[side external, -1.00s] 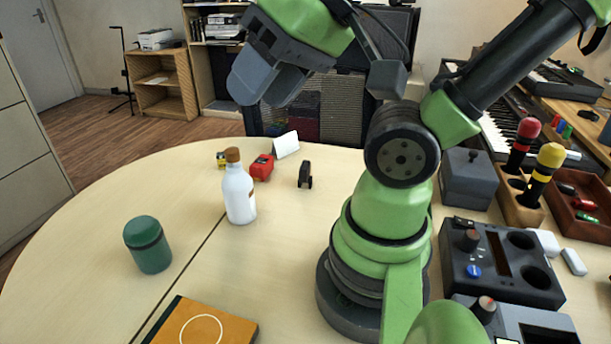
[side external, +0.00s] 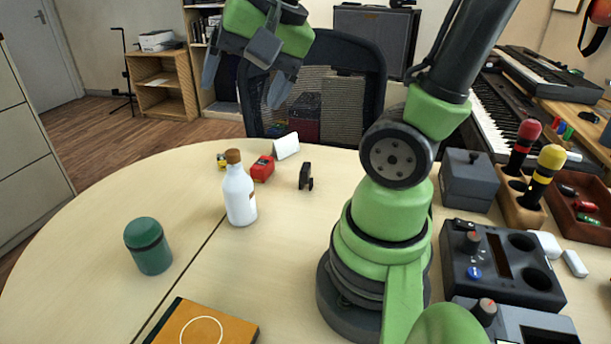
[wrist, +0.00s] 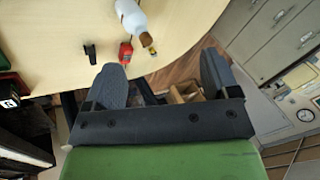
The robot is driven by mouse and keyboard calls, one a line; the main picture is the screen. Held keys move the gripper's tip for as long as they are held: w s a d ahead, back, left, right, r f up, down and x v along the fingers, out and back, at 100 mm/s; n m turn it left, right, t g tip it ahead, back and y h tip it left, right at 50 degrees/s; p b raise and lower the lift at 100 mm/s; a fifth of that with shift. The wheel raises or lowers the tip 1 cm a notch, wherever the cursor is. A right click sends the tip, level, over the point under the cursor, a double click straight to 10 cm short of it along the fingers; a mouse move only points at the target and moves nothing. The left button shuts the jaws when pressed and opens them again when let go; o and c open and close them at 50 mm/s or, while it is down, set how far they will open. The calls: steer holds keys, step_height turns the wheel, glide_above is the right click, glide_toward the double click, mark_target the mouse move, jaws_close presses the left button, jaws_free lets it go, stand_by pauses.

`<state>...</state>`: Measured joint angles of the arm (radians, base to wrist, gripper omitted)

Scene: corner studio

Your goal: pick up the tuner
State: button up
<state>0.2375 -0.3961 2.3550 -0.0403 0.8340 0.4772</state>
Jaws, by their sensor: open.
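A small black clip-like thing, which I take to be the tuner (side external: 305,176), stands on the pale table beyond the white bottle. It also shows in the wrist view (wrist: 90,54), at the upper left. My gripper (side external: 246,82) is open and empty, raised high at the top of the side view, with its fingers pointing down. It is up and to the left of the tuner in that picture, well apart from it. In the wrist view the two fingers (wrist: 162,76) are spread, and the tuner lies to the left of them.
A red object (side external: 262,168), a small yellow item (side external: 222,160) and a white card (side external: 286,146) stand near the tuner. The white bottle (side external: 239,195) with a brown cap is closer. A green jar (side external: 148,246) and an orange book (side external: 203,326) are nearer still.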

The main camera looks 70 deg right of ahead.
steer(key=w+d+f+m+g, duration=0.2)
steer(key=w+d+f+m, duration=0.15)
steer(key=d+m, duration=0.35)
steer(key=m+g, duration=0.3)
steer(key=m, duration=1.2)
glide_above(305, 166)
steer(key=f, duration=1.4)
steer(key=shift+a+f, duration=0.15)
steer(key=shift+a, duration=0.1)
steer(key=shift+m+g, duration=0.3)
steer(key=shift+m, duration=0.2)
steer(key=f, duration=0.4)
steer(key=shift+s+d+f, duration=0.25)
steer(key=shift+s+f, duration=0.05)
steer(key=shift+w+f, duration=0.15)
steer(key=shift+f, duration=1.4)
steer(key=shift+w+f, duration=0.1)
steer(key=shift+f, duration=1.45)
steer(key=shift+c, duration=0.5)
steer(key=c, duration=0.9)
